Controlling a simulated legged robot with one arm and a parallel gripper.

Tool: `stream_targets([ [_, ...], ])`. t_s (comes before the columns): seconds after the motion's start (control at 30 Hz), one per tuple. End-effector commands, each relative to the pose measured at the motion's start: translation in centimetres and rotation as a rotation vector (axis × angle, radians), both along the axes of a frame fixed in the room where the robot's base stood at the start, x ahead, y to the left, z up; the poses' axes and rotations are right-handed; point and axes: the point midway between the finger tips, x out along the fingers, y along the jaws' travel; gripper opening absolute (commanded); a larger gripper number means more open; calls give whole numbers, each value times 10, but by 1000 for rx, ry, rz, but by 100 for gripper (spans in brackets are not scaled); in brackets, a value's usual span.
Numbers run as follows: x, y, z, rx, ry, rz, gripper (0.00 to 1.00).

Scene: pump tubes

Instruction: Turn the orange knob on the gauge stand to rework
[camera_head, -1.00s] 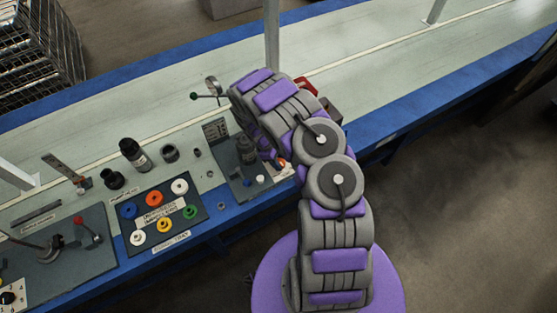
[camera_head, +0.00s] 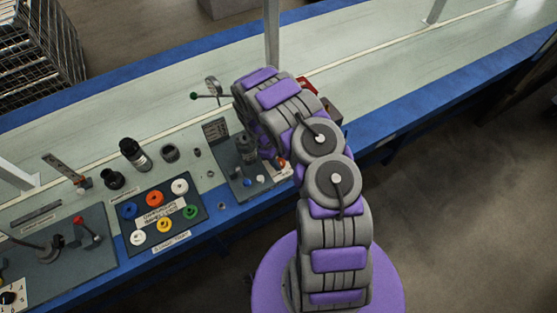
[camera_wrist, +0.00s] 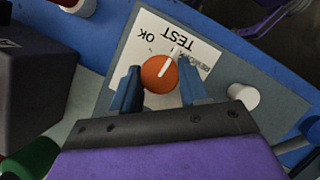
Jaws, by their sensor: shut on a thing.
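The orange knob (camera_wrist: 158,76) sits on a white label plate (camera_wrist: 132,52) printed OK, TEST and a third word that is partly hidden. In the head view a small part of the orange knob (camera_head: 282,162) shows beside my arm on the gauge stand (camera_head: 232,178). My fingers are hidden there.
A white cylindrical peg (camera_wrist: 243,96) stands right of my gripper in the wrist view. A dark box (camera_wrist: 30,85) is close on the left. A tray of coloured rings (camera_head: 190,228) and black fittings (camera_head: 133,155) lie left of the stand.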

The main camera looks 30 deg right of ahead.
Motion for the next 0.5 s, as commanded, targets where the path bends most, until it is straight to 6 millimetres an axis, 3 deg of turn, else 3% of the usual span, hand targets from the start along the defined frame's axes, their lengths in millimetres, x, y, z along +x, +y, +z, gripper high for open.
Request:
stream_targets([
  [0.5,4,-3,2,1,-7,-465,14],
])
